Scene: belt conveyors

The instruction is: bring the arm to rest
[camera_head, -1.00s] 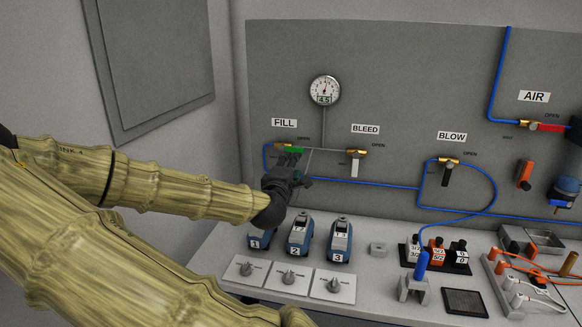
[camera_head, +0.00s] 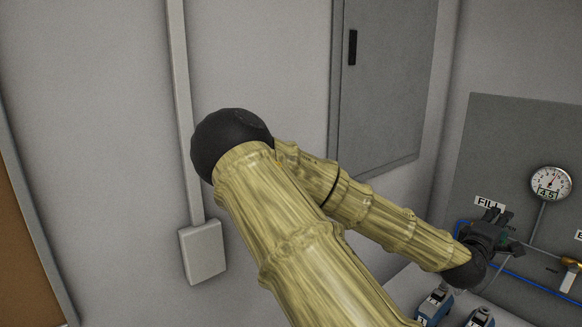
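My arm, with yellow wood-like links, reaches from the bottom middle up to a black elbow and then down to the right. My gripper (camera_head: 494,222) is dark and sits at the right, in front of the grey panel (camera_head: 505,125), just below the FILL label (camera_head: 489,203). It covers the place of the FILL valve. The fingers are small and dark, so I cannot tell whether they are open or shut or touch anything.
A round gauge (camera_head: 551,184) is on the panel at the right. Blue devices (camera_head: 433,306) stand on the bench below my gripper. A grey wall cabinet (camera_head: 385,80) is behind the arm. A wall box (camera_head: 202,251) with a conduit is at the left, and a brown board (camera_head: 22,250) is at the far left.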

